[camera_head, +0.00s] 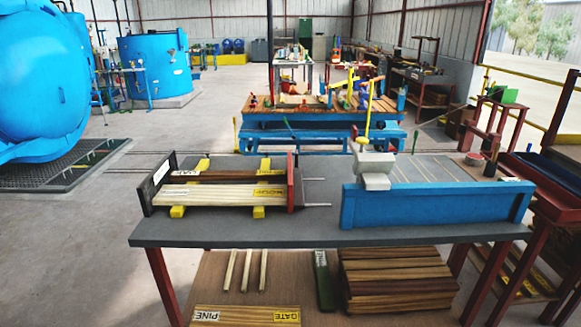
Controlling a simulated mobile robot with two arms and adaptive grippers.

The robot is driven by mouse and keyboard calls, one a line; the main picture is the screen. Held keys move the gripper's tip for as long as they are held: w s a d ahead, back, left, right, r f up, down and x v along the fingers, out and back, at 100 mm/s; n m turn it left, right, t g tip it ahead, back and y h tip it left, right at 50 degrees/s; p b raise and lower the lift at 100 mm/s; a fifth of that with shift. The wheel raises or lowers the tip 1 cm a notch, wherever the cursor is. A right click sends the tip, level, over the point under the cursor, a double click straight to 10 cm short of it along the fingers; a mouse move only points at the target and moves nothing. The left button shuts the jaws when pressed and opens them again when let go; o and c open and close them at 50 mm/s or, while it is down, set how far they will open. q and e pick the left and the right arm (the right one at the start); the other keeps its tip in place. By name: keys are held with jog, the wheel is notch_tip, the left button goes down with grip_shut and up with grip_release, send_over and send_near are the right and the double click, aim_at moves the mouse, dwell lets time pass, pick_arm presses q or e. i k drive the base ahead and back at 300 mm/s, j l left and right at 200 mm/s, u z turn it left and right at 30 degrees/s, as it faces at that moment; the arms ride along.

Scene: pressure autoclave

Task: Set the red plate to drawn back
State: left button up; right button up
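The red plate (291,183) stands upright on the grey table (240,231), at the right end of a row of wooden boards (210,194). It appears close against the board ends; I cannot tell whether it touches them. Two thin rods (316,206) stick out to the right of the plate. A black upright plate (158,188) with a pale label stands at the left end of the boards. The boards lie across yellow supports (258,211). Neither of my grippers is in view.
Bare tabletop lies between the rods and the panel. A lower shelf holds sticks and stacked boards (397,280).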

aim_at(295, 194)
jog(key=i+l+u, duration=0.1)
jog(key=u, duration=0.3)
jog(key=i+l+u, duration=0.15)
jog(key=u, duration=0.3)
jog(key=i+l, duration=0.05)
jog(key=i, duration=0.05)
